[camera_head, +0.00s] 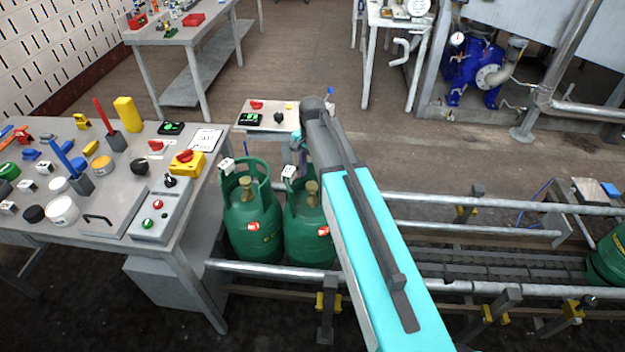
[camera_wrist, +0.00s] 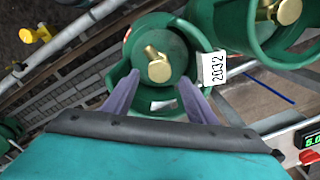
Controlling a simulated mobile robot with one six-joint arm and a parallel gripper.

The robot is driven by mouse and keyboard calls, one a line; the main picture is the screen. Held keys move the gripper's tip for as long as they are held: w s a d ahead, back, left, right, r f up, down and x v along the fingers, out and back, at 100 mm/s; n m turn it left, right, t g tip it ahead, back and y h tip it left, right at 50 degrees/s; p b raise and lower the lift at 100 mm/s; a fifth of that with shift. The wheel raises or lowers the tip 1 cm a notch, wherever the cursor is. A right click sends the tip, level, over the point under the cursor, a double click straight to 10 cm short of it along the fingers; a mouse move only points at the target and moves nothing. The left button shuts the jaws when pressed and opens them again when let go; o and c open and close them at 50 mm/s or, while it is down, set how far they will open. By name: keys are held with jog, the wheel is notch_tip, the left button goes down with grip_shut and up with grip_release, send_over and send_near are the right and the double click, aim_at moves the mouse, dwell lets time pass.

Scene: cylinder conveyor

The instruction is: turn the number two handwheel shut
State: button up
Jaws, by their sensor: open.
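Two green gas cylinders with brass valves stand side by side on the conveyor in the head view, a left one (camera_head: 250,220) and a right one (camera_head: 300,235) partly behind my arm. The wrist view looks down on one green cylinder (camera_wrist: 172,45) with a brass valve (camera_wrist: 158,68) and a white tag (camera_wrist: 214,69) reading 2032. Another cylinder's brass valve (camera_wrist: 287,11) shows at the upper right. My gripper (camera_wrist: 158,82) is open, its purple fingers either side of the lower part of the cylinder top, below the valve in the picture. I see no handwheel marked two.
A control table (camera_head: 100,150) with switches and tools stands left of the cylinders. Conveyor rails (camera_head: 480,200) run right to a further green cylinder (camera_head: 606,262). A small stand (camera_head: 285,110) with a green display is behind the cylinders. Blue pump (camera_head: 470,65) is at the back right.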

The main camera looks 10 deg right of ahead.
aim_at(313, 185)
notch_tip(313, 185, up, 11)
jog(key=b, duration=0.2)
jog(key=shift+f, duration=0.2)
jog(key=shift+s, duration=0.1)
jog(key=shift+s+f, duration=0.1)
dwell(0.7)
